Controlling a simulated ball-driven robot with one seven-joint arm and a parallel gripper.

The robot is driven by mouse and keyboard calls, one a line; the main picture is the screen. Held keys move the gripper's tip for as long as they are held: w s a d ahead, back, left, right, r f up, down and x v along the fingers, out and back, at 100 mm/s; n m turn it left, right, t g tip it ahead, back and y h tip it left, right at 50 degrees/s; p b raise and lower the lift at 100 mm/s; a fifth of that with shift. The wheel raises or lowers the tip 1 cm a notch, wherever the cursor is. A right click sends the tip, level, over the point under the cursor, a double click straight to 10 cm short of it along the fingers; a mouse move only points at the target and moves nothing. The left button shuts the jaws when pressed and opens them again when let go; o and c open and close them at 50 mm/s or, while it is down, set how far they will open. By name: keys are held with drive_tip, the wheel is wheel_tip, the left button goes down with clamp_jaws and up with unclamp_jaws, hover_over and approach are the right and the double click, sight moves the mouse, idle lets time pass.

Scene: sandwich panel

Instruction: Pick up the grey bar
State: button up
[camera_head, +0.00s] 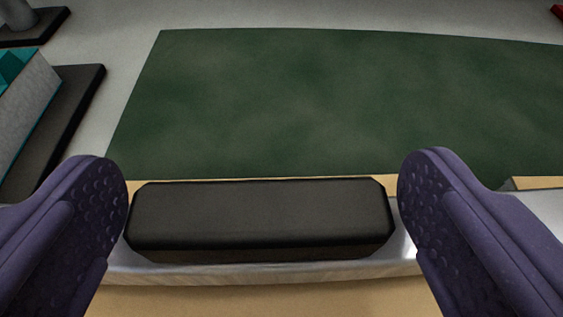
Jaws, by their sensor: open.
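The grey bar (262,213) is a dark, long block with cut corners. It lies lengthwise across the lower middle of the view, on a pale surface with a light tan edge. My gripper (262,205) is open, with one purple, dimpled finger at each end of the bar. The left finger appears very close to the bar's left end, and a small gap shows at the right end. I cannot tell whether the left finger touches it.
A dark green panel (330,105) lies flat beyond the bar. At the left stand a grey block with teal parts (22,100) and a dark base (75,95). A small red thing (558,12) shows at the top right corner.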

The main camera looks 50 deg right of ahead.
drive_tip(key=shift+x, duration=0.8)
drive_tip(key=shift+a, duration=0.1)
drive_tip(key=shift+c, duration=0.8)
drive_tip(key=c, duration=1.4)
drive_tip(key=shift+r, duration=0.1)
